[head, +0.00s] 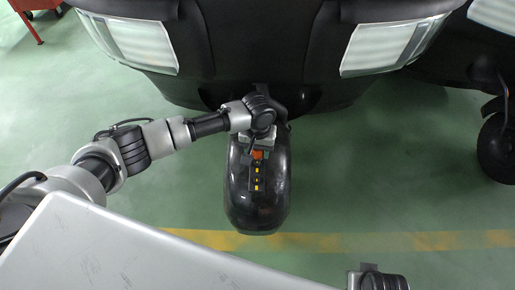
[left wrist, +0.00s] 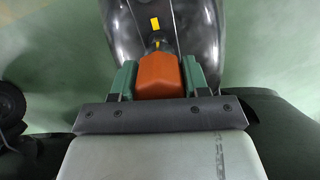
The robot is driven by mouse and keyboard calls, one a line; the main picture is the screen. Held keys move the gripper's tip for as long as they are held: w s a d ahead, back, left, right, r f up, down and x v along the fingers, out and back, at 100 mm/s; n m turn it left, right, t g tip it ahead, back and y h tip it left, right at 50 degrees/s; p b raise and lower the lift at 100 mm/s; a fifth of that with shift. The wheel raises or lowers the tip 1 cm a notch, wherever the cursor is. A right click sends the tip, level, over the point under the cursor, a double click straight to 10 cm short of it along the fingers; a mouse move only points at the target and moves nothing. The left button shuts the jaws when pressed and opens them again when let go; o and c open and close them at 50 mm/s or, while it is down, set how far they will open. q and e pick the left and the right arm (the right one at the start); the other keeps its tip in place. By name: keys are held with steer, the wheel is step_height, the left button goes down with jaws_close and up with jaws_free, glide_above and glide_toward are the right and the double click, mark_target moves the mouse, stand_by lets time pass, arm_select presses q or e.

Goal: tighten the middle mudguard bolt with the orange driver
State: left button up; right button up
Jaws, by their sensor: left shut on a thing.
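My left gripper (head: 259,152) is over the upper part of the black glossy mudguard (head: 240,203), below the vehicle's front. It is shut on the orange driver (head: 258,155). In the left wrist view the orange driver (left wrist: 159,76) sits between green finger pads, its dark tip pointing to the mudguard (left wrist: 203,30). Yellow marks in a row run down the mudguard's middle, among them a middle one (head: 257,179). One yellow mark (left wrist: 155,23) shows beyond the tip in the wrist view. I cannot tell whether the tip touches a bolt.
The dark vehicle body (head: 260,60) with two pale lamps (head: 141,42) overhangs the mudguard. A black wheel (head: 497,148) stands at the right edge and a red cart (head: 33,8) at the top left. Green floor with a yellow line (head: 330,242) lies open on both sides.

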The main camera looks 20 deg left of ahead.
arm_select(q)
steer(key=shift+f, duration=0.45)
arm_select(e)
steer(key=shift+w+r, duration=0.1)
steer(key=shift+r, duration=0.2)
arm_select(q)
steer(key=shift+f, duration=0.5)
arm_select(e)
steer(key=shift+s+f, duration=0.1)
steer(key=shift+s, duration=0.15)
arm_select(q)
steer(key=shift+f, duration=0.35)
arm_select(e)
steer(key=shift+r, duration=0.2)
steer(key=shift+w+r, duration=0.1)
arm_select(q)
steer(key=shift+m, duration=0.9)
arm_select(e)
steer(key=shift+x, duration=1.1)
